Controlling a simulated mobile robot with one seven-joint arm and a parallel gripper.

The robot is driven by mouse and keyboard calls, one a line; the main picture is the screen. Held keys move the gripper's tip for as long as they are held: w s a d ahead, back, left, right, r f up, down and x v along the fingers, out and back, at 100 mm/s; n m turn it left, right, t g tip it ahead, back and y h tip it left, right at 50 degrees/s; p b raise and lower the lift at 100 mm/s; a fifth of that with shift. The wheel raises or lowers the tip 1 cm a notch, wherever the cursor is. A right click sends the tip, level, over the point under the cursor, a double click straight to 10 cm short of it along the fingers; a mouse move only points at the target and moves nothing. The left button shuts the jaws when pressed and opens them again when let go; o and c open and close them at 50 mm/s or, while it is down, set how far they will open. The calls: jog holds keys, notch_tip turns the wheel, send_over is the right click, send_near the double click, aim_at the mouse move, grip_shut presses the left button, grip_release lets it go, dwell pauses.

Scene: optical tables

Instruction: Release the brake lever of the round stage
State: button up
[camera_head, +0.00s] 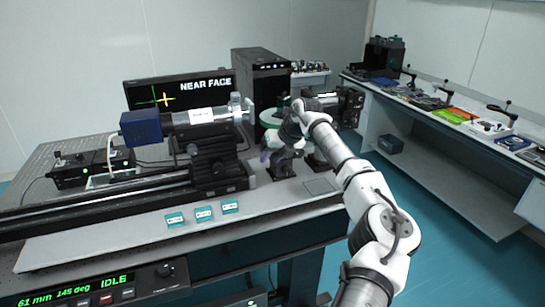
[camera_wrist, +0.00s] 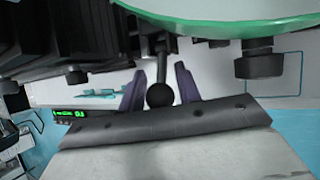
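In the wrist view, a black lever with a round ball knob (camera_wrist: 160,96) hangs below the round stage, whose pale green rim (camera_wrist: 225,29) crosses the top right. My gripper (camera_wrist: 159,78) has its two purple fingers on either side of the knob. The fingers are apart, with what look like narrow gaps beside the knob. In the head view, my gripper (camera_head: 266,156) is low in front of the round stage (camera_head: 269,117), partly hidden by my wrist. The lever cannot be made out there.
A rail-mounted barrel instrument (camera_head: 200,117) stands left of my gripper. A black monitor (camera_head: 150,96) reads "NEAR FACE"; the front panel (camera_head: 75,298) reads "61 mm 145 deg IDLE". Small teal-labelled blocks (camera_head: 204,214) lie on the front of the table. A cluttered side bench (camera_head: 450,150) stands right, beyond open floor.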

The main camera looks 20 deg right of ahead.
jog(key=b+v, duration=0.4)
jog(key=v, duration=1)
jog(key=shift+f, duration=0.1)
